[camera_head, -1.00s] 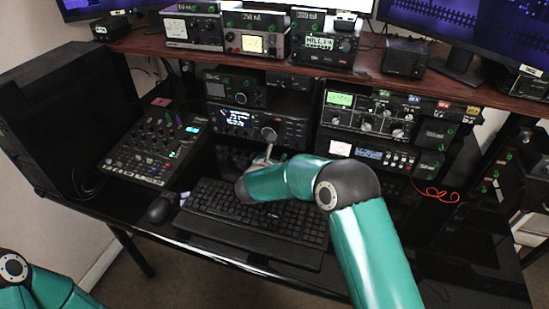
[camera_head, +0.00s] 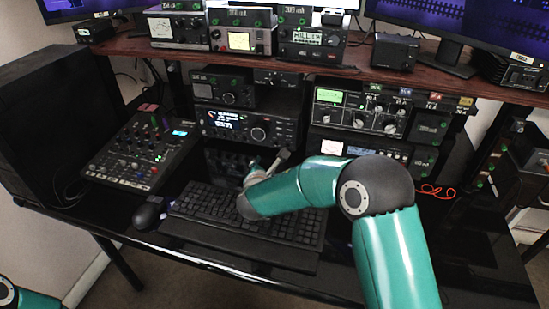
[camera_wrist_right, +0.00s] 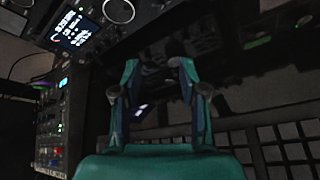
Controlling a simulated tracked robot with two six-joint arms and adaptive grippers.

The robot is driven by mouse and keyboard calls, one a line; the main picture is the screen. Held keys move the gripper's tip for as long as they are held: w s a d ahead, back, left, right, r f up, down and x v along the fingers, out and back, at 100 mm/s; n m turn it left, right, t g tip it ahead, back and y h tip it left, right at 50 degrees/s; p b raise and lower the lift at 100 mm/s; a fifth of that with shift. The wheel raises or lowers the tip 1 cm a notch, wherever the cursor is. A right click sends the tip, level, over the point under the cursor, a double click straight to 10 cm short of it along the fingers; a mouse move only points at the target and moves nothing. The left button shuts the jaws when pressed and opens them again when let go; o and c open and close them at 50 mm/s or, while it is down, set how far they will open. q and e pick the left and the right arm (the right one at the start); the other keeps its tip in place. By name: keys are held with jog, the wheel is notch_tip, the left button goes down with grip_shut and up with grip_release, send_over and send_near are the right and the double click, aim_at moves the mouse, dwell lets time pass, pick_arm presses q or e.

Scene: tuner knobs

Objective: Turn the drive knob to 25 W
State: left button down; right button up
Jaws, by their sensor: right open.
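The middle unit (camera_head: 248,128) has a lit display and one large round knob (camera_head: 259,134); part of this unit also shows at the top of the wrist view (camera_wrist_right: 85,28). The right unit (camera_head: 360,112) has a green display and several pale-pointered knobs. I cannot read which knob is the drive knob or any watt mark. My right gripper (camera_head: 268,168) is above the back of the keyboard, in front of and below these units, apart from them. In the wrist view my right gripper (camera_wrist_right: 154,78) has its fingers spread, with nothing between them. My left gripper is out of frame.
A keyboard (camera_head: 215,205) lies under my right arm, with a mouse (camera_head: 148,212) at its left. A mixer panel (camera_head: 145,150) stands further left. The red-brown shelf (camera_head: 270,58) overhangs the units. A red cable (camera_head: 437,190) lies on the right.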

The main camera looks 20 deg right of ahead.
aim_at(275, 146)
jog(key=s+b, duration=0.1)
jog(key=b, duration=0.1)
jog(key=s+d+t+b, duration=0.1)
jog(key=b, duration=0.2)
jog(key=s+d+b, duration=0.1)
jog(key=b, duration=0.1)
jog(key=shift+r+m+t+b, duration=0.15)
jog(key=shift+m+t+b, duration=0.15)
jog(key=shift+m, duration=0.1)
pick_arm(q)
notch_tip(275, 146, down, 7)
jog(key=p, duration=0.2)
pick_arm(e)
jog(key=x, duration=1.6)
jog(key=shift+w+r, duration=0.2)
jog(key=shift+w, duration=0.25)
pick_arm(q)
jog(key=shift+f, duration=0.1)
pick_arm(e)
jog(key=shift+c, duration=0.3)
grip_shut()
